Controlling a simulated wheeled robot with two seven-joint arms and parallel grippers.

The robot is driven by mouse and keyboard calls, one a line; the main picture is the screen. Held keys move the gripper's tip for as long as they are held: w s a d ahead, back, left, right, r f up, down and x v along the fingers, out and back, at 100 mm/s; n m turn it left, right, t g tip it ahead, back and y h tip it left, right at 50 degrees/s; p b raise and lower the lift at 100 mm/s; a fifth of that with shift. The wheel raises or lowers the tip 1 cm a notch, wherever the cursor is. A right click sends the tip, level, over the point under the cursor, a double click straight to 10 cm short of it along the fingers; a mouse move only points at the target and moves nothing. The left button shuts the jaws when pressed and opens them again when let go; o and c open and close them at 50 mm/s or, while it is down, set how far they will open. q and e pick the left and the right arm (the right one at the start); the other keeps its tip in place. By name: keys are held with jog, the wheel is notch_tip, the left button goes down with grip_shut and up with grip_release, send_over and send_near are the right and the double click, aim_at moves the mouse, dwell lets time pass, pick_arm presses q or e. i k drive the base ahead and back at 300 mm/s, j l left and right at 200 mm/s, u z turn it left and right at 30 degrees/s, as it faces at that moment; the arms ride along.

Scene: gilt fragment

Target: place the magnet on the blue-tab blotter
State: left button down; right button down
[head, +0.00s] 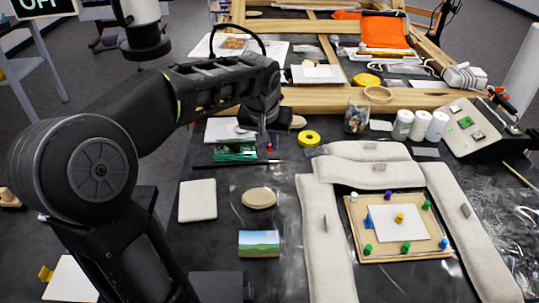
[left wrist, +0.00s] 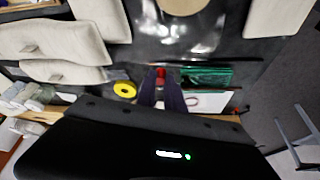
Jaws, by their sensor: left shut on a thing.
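My left gripper (head: 268,148) reaches in over the back left of the black table. It is shut on a small red piece (head: 269,147), which looks like the magnet; the left wrist view shows it (left wrist: 160,73) between the fingertips (left wrist: 160,82). The blue-tab blotter (head: 385,232) is a white sheet with a blue tab at its left edge. It lies on a wooden board (head: 374,255) at the right, well to the right of and nearer than the gripper. A yellow pin-shaped piece (head: 400,217) stands on the blotter. My right gripper is not in view.
Several coloured pin-shaped pieces, such as a purple one (head: 390,196), stand around the blotter. Long padded cushions (head: 328,240) border the board. A green circuit board (head: 235,151), a dark rod (head: 240,163) and yellow tape (head: 309,138) lie near the gripper. Another white sheet (head: 70,282) has a yellow tab.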

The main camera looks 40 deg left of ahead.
aim_at(382, 212)
jog(key=i+l, duration=0.1)
jog(key=l, duration=0.75)
jog(key=i+l+u, duration=0.1)
jog(key=l, duration=0.7)
